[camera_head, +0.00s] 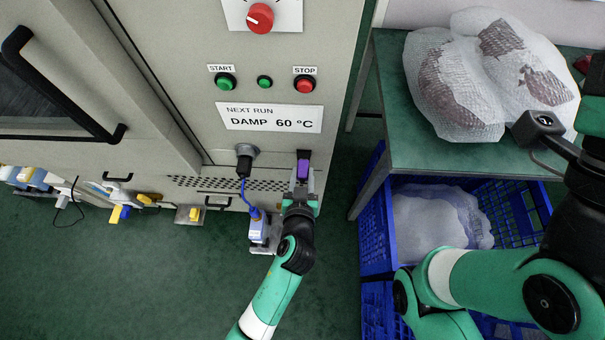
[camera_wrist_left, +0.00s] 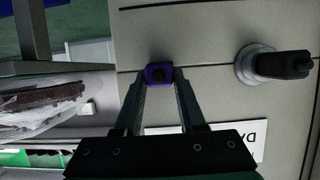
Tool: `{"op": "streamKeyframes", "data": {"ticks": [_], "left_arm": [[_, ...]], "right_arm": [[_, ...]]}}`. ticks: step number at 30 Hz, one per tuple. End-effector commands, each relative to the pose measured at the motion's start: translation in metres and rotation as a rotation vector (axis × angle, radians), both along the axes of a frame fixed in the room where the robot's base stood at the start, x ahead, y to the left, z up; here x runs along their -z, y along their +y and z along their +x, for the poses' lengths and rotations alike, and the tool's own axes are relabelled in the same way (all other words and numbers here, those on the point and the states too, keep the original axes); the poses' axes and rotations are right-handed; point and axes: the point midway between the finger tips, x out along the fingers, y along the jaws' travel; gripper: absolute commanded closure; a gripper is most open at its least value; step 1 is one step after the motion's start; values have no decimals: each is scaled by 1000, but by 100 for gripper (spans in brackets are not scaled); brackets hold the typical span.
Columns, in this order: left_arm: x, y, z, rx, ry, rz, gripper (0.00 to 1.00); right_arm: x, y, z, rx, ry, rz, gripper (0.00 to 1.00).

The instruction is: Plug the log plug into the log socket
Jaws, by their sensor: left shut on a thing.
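My left gripper (camera_head: 302,178) is shut on a small purple-and-black block (camera_head: 303,168) at the lower right of the machine's front panel. In the left wrist view, the left gripper (camera_wrist_left: 158,82) has its fingertips on either side of the purple block (camera_wrist_left: 158,70), which has a dark round middle. I cannot tell how far it is seated in the panel, and no label shows whether it is the log plug. My right gripper is out of view.
A blue-and-white box (camera_head: 259,230) hangs low on the machine (camera_head: 180,50), below the connector. A green table (camera_head: 400,160) with wrapped bundles (camera_head: 485,75) and blue crates (camera_head: 375,235) stand at right. Open green floor (camera_head: 130,280) lies at lower left.

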Motion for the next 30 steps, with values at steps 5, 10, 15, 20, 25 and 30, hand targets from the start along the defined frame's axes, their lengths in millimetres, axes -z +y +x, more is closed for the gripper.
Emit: {"op": "streamKeyframes", "data": {"ticks": [5,10,15,20,25,30], "left_arm": [[0,0,0,0,0,0,37],[0,0,0,0,0,0,26],[0,0,0,0,0,0,26],[-8,0,-14,1,2,1,26],[-24,2,-49,3,1,1,26],[-38,5,-85,2,1,0,26]], "right_arm": [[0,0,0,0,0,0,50],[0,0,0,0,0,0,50],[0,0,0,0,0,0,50],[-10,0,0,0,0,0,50],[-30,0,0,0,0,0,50],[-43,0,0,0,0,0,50]]}}
